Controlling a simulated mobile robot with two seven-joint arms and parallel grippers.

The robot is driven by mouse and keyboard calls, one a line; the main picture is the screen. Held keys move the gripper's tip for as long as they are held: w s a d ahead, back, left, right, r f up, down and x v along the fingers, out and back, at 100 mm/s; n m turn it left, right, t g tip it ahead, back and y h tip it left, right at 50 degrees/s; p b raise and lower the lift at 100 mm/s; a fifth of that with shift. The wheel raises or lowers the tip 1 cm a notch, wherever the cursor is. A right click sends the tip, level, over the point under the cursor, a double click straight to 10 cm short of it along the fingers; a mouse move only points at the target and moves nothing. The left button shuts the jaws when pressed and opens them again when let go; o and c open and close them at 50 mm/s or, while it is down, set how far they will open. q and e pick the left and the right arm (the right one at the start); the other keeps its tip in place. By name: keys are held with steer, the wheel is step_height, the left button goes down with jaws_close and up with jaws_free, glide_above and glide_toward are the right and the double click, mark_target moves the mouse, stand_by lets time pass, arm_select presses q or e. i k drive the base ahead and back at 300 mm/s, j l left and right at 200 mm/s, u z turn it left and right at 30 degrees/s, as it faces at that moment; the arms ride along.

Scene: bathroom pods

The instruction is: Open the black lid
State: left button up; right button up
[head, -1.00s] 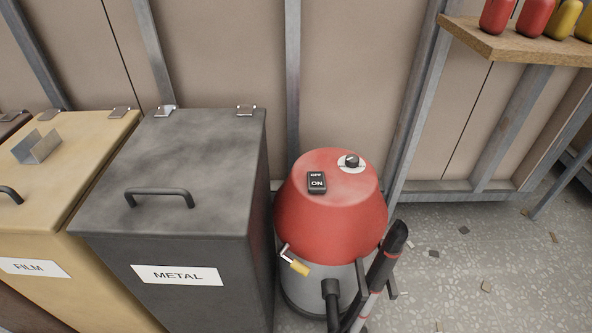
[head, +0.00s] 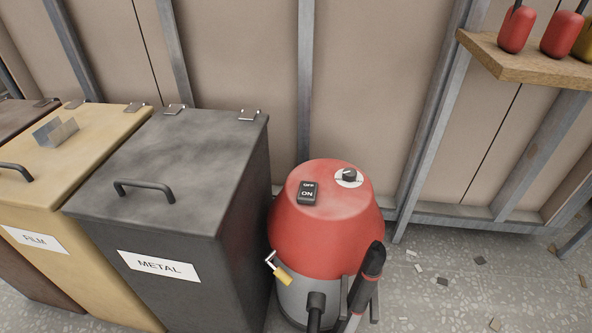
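The black lid (head: 190,160) is the dark top of the bin labelled METAL (head: 160,265), left of centre in the head view. It lies flat and shut. A dark bar handle (head: 145,187) stands near its front edge, and two metal hinges (head: 249,115) sit at its back edge by the wall. Neither of my grippers shows in the head view.
A tan bin labelled FILM (head: 80,145) stands against the left side, with a brown bin (head: 20,118) beyond it. A red and grey vacuum cleaner (head: 325,220) stands close on the right. A wooden shelf (head: 530,65) juts from the wall.

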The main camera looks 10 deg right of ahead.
mark_target(183, 174)
steer(key=i+u, duration=0.1)
steer(key=u, duration=0.3)
steer(key=i+j+u, duration=0.1)
steer(key=u, duration=0.3)
steer(key=i+u, duration=0.15)
steer(key=u, duration=0.3)
